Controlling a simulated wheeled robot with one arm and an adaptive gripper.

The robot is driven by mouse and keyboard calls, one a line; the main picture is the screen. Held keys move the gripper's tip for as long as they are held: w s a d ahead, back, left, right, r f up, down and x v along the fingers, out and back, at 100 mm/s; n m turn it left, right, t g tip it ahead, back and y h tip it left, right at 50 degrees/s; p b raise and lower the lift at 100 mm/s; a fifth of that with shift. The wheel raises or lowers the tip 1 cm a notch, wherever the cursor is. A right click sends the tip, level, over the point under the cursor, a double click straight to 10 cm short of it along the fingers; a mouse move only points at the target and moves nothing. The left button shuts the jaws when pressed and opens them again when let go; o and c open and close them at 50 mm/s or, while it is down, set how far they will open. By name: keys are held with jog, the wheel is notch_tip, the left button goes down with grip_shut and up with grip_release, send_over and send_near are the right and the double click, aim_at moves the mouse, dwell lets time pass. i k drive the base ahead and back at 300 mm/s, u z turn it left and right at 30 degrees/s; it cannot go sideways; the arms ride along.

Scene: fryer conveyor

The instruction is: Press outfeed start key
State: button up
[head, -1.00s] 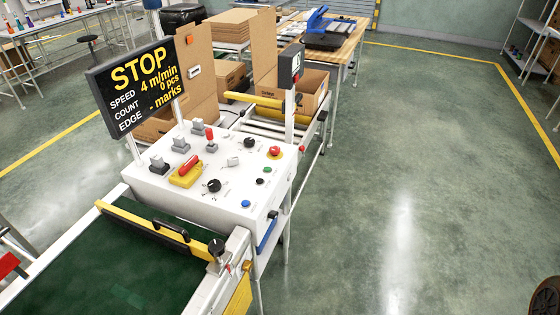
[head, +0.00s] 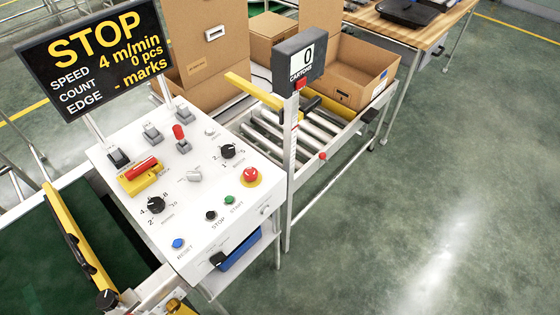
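The white control panel (head: 140,209) stands left of centre in the head view. Its green START key (head: 229,200) is near the right edge, with the lettering START beside it. A black STOP key (head: 211,215) sits just left of it, and a blue RESET key (head: 178,243) is at the lower left. A red mushroom button (head: 250,175) on a yellow base is above the green key. The display (head: 95,60) reads STOP, 4 m/min, 0 pcs. My gripper does not show in this view.
A counter box (head: 298,60) reading 0 stands on a post behind the panel. A roller conveyor (head: 280,135) with an open carton (head: 352,72) lies beyond. A green belt (head: 30,250) runs at the lower left. The floor (head: 430,180) at right is clear.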

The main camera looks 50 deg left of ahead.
aim_at(229, 198)
jog(key=i, duration=1.05)
jog(key=u, duration=3.3)
